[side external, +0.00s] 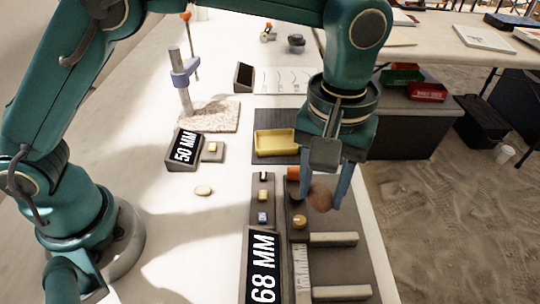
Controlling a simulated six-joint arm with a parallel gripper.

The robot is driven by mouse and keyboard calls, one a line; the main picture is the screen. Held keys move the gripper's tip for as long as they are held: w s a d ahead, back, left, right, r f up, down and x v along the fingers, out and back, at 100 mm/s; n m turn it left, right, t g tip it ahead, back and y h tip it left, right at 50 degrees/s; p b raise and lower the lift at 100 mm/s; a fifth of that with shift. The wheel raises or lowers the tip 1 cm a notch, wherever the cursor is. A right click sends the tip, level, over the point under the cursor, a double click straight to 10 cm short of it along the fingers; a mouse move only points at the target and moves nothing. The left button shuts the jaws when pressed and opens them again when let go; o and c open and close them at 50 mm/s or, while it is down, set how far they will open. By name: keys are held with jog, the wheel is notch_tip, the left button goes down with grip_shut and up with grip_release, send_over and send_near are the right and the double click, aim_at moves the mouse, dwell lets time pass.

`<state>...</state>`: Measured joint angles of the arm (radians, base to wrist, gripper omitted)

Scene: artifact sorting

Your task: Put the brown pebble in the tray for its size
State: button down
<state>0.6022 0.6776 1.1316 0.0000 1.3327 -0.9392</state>
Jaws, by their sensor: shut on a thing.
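The brown pebble (320,197) is rounded and sits between the blue fingers of my gripper (324,199). The gripper points down and is shut on it, above the dark mat at the right side of the table. A yellow tray (275,143) stands on a dark mat behind and to the left of the gripper. Its inside looks empty. One display (262,268) in front reads 68 MM. A smaller display (184,147) at the left reads 50 MM.
Pale bars (334,239) lie in front. Small blocks (263,195) stand on a dark strip at left. A stand with a rod (182,80) rises behind. A pale flat pebble (203,190) lies on open white table.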

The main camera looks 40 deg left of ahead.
jog(key=shift+m, duration=0.8)
jog(key=a+r, duration=0.1)
jog(key=a, duration=0.1)
jog(key=w+a+r, duration=0.1)
jog(key=shift+w+a+r, duration=0.15)
jog(key=shift+w+a, duration=0.05)
jog(key=shift+a, duration=0.2)
jog(key=w+a+n, duration=0.2)
jog(key=w+a, duration=0.1)
jog(key=a, duration=1)
jog(key=w+a+n, duration=0.2)
jog(key=a, duration=1.1)
send_over(275, 145)
notch_tip(275, 145, down, 7)
jog(key=shift+r, duration=0.1)
jog(key=shift+f, duration=2.1)
jog(key=shift+f, duration=0.15)
